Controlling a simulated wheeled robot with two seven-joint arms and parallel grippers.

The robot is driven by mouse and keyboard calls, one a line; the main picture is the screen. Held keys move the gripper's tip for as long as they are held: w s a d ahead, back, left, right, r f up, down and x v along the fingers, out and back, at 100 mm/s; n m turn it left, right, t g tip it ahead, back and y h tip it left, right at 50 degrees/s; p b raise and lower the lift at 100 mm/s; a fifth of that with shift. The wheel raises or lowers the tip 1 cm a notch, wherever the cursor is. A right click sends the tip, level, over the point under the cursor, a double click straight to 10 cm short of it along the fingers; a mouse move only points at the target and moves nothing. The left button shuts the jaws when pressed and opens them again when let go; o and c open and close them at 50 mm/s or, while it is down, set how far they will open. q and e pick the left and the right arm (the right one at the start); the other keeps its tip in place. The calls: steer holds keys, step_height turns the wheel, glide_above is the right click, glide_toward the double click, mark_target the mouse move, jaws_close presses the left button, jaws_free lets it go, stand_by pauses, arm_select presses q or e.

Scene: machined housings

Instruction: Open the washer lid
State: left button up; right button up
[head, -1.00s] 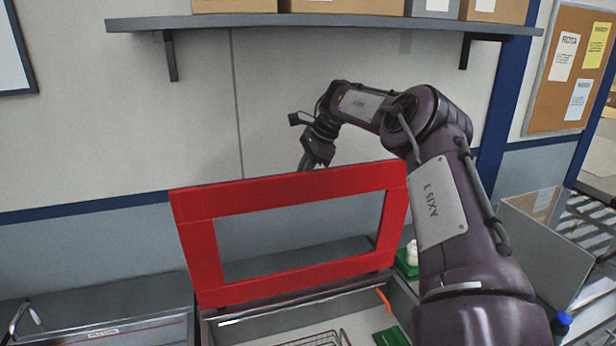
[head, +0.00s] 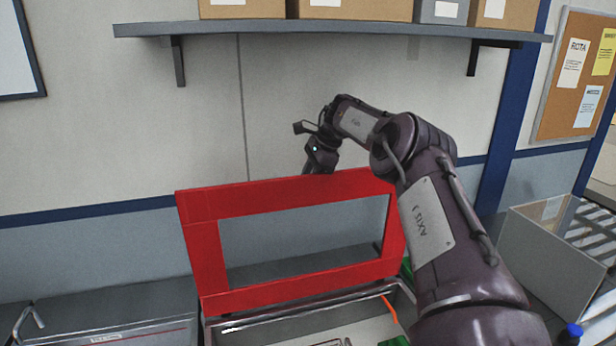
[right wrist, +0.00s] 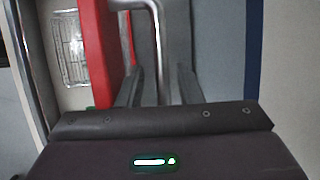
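The red-framed washer lid (head: 290,205) stands raised, nearly upright, at the back of the washer (head: 360,302) in the head view. Its frame surrounds a large rectangular window. My right gripper (head: 318,170) is at the lid's top edge, on the far side, and its fingertips are hidden behind the frame. In the right wrist view, the right gripper's fingers (right wrist: 158,90) stand apart with a bent silver bar (right wrist: 157,45) between them; gaps show on both sides. The red lid frame (right wrist: 98,45) is just left of them. My left gripper is not in view.
A grey shelf (head: 330,30) with boxes runs along the wall above my right arm. A grey bin (head: 555,250) stands at the right. A grey unit (head: 120,320) stands left of the washer. An orange strip (head: 390,308) is at the washer's right inner side.

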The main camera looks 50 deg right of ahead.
steer(key=shift+d+r, duration=0.1)
steer(key=shift+r, duration=0.15)
steer(key=b+v, duration=0.2)
steer(key=v, duration=0.5)
steer(key=shift+b, duration=0.4)
steer(key=shift+s+r, duration=0.1)
steer(key=shift+r, duration=0.05)
